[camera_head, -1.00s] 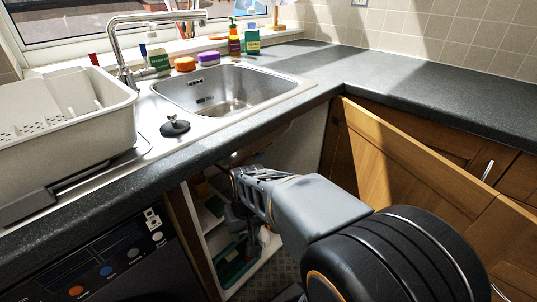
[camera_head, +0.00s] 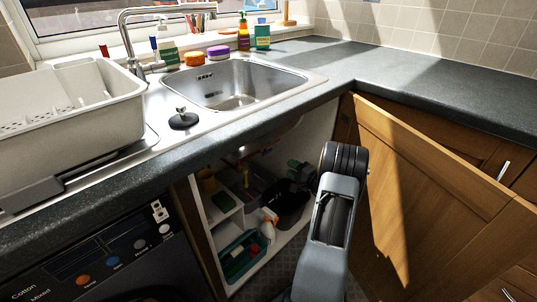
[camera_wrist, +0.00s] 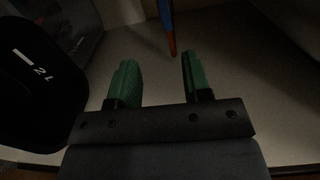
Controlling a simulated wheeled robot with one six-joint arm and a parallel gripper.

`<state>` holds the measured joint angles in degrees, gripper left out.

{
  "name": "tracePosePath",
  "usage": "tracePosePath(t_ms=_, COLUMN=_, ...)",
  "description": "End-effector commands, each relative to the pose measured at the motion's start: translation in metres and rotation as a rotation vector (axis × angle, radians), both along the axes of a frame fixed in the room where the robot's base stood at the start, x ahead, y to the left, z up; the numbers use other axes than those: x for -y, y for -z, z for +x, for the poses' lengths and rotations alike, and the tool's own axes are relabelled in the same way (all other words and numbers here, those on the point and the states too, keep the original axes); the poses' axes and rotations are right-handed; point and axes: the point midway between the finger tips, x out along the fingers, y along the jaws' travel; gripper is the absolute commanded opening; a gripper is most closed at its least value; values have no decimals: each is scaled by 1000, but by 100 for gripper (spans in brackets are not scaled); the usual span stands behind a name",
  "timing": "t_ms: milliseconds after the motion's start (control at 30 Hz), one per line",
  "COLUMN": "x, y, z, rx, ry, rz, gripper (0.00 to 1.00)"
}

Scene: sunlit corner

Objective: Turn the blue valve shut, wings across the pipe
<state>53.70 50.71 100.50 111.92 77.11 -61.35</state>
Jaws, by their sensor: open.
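In the wrist view my gripper (camera_wrist: 157,62) is open, with its two green fingers spread and nothing between them. Just beyond the fingertips, at the top edge, is a narrow upright orange-red piece (camera_wrist: 171,40) with a blue part (camera_wrist: 165,10) along it. It is cut off by the frame, so I cannot tell whether this is the blue valve and its pipe, or how any wings lie. In the head view my gripper (camera_head: 298,167) is inside the open sink cupboard. The blue valve cannot be made out there.
A black container marked 2 L (camera_wrist: 38,85) stands left of my gripper in the wrist view. The cupboard holds a green caddy (camera_head: 242,254) and a white-and-orange bottle (camera_head: 269,222). The wooden door (camera_head: 425,190) stands open right of my arm. The worktop (camera_head: 440,90) is overhead.

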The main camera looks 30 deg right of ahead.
Motion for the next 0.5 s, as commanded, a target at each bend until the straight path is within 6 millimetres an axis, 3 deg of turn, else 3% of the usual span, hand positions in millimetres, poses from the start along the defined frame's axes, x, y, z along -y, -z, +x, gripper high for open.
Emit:
tracePosePath(t_ms=167, x=0, y=-3, z=18, rx=31, ry=14, rz=-35, gripper=45)
tracePosePath(t_ms=500, x=-13, y=-2, z=82, rx=29, ry=11, rz=-34, gripper=45)
